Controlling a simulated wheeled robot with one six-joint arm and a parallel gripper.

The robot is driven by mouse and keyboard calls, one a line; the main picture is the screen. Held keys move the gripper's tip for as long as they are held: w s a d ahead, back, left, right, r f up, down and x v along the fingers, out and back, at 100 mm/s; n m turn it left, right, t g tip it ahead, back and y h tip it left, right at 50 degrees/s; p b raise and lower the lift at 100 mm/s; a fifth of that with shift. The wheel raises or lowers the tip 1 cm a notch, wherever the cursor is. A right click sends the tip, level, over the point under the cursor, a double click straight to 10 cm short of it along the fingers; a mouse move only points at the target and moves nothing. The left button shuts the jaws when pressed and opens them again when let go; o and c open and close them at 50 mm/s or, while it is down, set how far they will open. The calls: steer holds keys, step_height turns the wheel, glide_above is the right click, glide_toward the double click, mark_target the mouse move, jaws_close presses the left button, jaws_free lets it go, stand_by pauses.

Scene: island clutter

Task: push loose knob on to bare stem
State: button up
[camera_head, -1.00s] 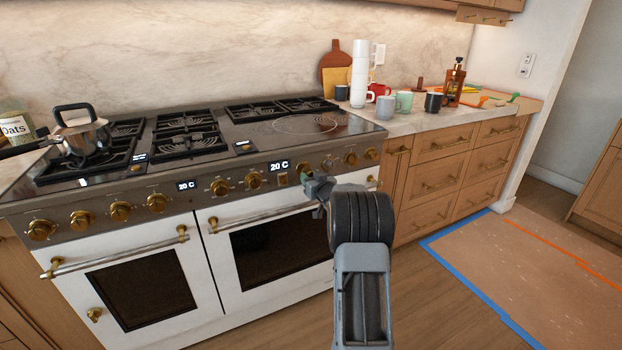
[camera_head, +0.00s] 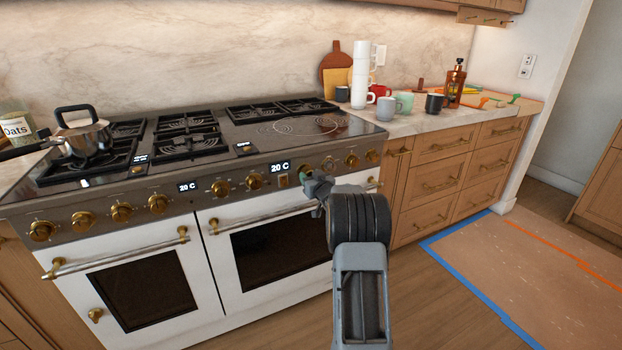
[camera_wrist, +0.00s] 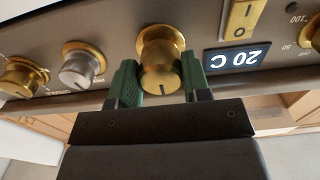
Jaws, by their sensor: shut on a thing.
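My gripper (camera_head: 312,184) is at the oven's control panel, just right of the right display. In the wrist view, which shows the panel upside down, my green fingers (camera_wrist: 158,88) are shut on the sides of a brass knob (camera_wrist: 160,72). The knob faces the panel, in line with a brass collar (camera_wrist: 160,38) right behind it. The stem is hidden behind the knob, and I cannot tell whether a gap is left there. A silver-grey knob (camera_wrist: 80,66) and another brass knob (camera_wrist: 22,77) are beside it.
The "20 C" display (camera_wrist: 238,57) and a brass switch (camera_wrist: 241,16) are close to the held knob. An oven door handle (camera_head: 265,218) runs below the panel. Mugs and a bottle (camera_head: 456,84) stand on the right counter. The floor in front is clear.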

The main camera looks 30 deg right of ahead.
steer(key=shift+w, duration=0.4)
steer(key=o, duration=1)
steer(key=s+a+p, duration=0.1)
steer(key=s+a, duration=0.1)
steer(key=s, duration=1.2)
steer(key=s+a+r+g+h+p, duration=0.1)
steer(key=s+a+r+g+p, duration=0.15)
steer(key=a+r+p, duration=0.45)
steer(key=s+a+r+g+p, duration=0.2)
steer(key=a+r+g+p, duration=0.2)
steer(key=a+r+p, duration=0.3)
steer(key=s+a+r+n+g+y+p, duration=0.1)
steer(key=s+a+r+g+y+p, duration=0.1)
steer(key=s+a, duration=0.5)
steer(key=s+a+r+g+y+p, duration=0.1)
steer(key=s+a+r+g+p, duration=0.3)
steer(key=s+a, duration=0.4)
steer(key=s+g+p, duration=0.1)
steer(key=s+p, duration=0.1)
steer(key=s, duration=0.1)
steer(key=shift+s+a+r+n+g+y, duration=0.15)
steer(key=shift+a+r+n+g+y, duration=0.15)
steer(key=shift+r+n+g+y, duration=0.1)
